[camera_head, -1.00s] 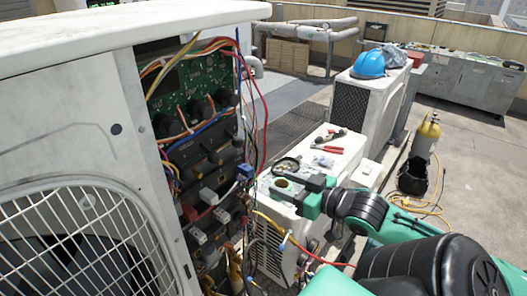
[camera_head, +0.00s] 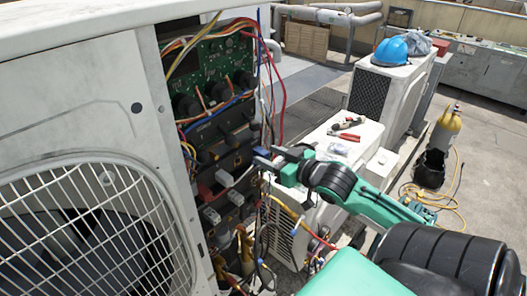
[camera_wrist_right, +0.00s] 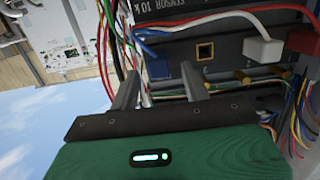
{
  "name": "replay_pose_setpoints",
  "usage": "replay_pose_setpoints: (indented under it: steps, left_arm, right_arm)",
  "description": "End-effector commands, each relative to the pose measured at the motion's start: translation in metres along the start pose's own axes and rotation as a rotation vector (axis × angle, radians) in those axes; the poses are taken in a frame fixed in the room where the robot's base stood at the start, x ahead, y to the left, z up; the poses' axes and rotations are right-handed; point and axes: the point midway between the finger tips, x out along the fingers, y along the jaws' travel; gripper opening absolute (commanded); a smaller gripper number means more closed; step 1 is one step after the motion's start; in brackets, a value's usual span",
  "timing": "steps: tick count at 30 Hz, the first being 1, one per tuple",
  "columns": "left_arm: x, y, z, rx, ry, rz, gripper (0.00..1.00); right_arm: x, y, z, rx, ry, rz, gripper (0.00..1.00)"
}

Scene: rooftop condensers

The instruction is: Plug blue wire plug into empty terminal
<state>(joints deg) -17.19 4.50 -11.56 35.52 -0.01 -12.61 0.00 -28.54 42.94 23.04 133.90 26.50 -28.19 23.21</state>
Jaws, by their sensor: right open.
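The blue wire plug (camera_wrist_right: 152,68) shows in the right wrist view at the end of a blue wire, against the dark terminal strip (camera_wrist_right: 228,72). It also shows in the head view (camera_head: 262,153) at the panel's right edge. My right gripper (camera_wrist_right: 160,82) is open, its two fingers pointing at the strip, with the blue plug seen between and beyond their tips. In the head view my right gripper (camera_head: 272,160) is close to the plug. The empty terminal (camera_wrist_right: 205,51), a square opening with a brassy rim, is right of the plug in the wrist view. My left gripper is out of view.
A white plug (camera_wrist_right: 263,48) and a red plug (camera_wrist_right: 304,42) sit along the strip. Loose coloured wires hang around my gripper. The condenser's fan grille (camera_head: 85,225) is at left. A white unit (camera_head: 325,150) with red-handled pliers (camera_head: 345,136) stands behind my arm.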

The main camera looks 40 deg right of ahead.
Motion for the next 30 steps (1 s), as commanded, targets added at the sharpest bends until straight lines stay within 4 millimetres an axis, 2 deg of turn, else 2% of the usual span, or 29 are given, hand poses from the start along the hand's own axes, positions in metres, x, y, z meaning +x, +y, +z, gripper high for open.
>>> replay_pose_setpoints:
  steps: [9, 21, 28, 29, 30]
  left_arm:
    - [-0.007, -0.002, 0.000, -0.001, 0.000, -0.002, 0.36]
    - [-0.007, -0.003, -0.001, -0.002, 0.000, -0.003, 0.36]
    - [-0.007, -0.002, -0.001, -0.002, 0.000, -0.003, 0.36]
    - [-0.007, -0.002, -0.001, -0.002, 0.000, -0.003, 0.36]
    - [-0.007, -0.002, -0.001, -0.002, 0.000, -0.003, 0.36]
  right_arm:
    - [0.025, 0.000, -0.001, 0.001, 0.000, 0.000, 0.47]
    - [0.029, 0.000, 0.001, 0.000, -0.001, 0.001, 0.47]
    - [0.029, 0.000, 0.000, 0.000, -0.001, 0.001, 0.02]
    - [0.029, 0.000, 0.000, 0.000, -0.001, 0.001, 0.00]
    - [0.029, 0.000, 0.000, 0.000, -0.001, 0.001, 0.17]
